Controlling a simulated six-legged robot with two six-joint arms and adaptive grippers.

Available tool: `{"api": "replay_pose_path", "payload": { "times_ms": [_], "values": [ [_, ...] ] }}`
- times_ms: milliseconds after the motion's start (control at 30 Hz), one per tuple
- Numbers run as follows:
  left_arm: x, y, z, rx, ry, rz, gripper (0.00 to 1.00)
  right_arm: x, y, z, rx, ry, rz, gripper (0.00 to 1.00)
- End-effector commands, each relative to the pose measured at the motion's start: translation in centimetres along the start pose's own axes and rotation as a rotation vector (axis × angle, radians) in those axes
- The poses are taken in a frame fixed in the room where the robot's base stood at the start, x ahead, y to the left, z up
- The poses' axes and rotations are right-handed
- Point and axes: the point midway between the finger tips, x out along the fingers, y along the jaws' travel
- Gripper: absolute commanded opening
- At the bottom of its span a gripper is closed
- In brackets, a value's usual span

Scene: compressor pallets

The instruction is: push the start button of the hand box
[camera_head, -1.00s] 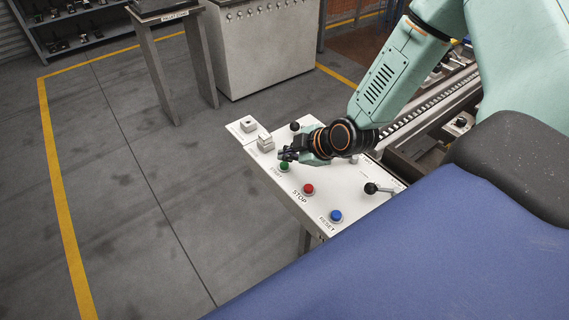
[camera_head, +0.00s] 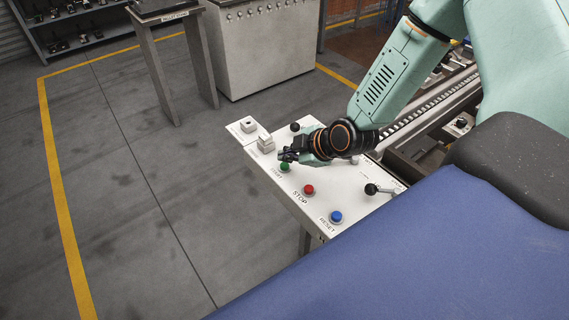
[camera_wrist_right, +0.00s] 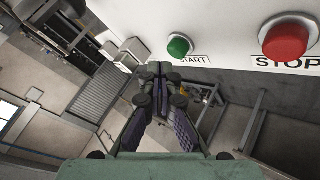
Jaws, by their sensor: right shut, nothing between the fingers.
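The hand box (camera_head: 318,199) is a white panel with a green START button (camera_head: 284,167), a red STOP button (camera_head: 308,189) and a blue RESET button (camera_head: 336,215). My right gripper (camera_head: 284,155) is shut and empty, just above and behind the green button in the head view. In the right wrist view the shut fingertips (camera_wrist_right: 161,70) lie just below and left of the green button (camera_wrist_right: 180,45). I cannot tell whether they touch it. The red button (camera_wrist_right: 288,37) shows at the right there. My left gripper is not in view.
A black-knobbed lever (camera_head: 371,189) stands at the panel's right side, and a black knob (camera_head: 295,127) at its back. Pale switch blocks (camera_head: 265,142) sit at the left edge. A conveyor (camera_head: 425,118) runs behind. Open floor (camera_head: 150,190) lies to the left.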

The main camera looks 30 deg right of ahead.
Motion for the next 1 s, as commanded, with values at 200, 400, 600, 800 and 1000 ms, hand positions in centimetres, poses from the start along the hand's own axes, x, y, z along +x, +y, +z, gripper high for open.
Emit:
{"api": "replay_pose_path", "payload": {
  "times_ms": [200,400,600,800,1000],
  "values": [
    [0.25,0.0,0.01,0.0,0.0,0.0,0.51,0.44,-0.39,0.35,-0.002,0.0,-0.001,0.0],
    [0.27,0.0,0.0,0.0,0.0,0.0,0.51,0.54,-0.45,0.42,-0.001,0.0,0.0,0.0],
    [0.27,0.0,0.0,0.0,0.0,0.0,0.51,0.54,-0.44,0.42,-0.001,0.0,0.0,0.0],
    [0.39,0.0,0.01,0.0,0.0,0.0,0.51,0.67,-0.54,0.52,-0.001,0.0,0.0,0.0],
    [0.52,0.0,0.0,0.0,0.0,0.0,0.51,0.82,-0.65,0.63,0.0,0.0,0.0,0.0]
  ]
}}
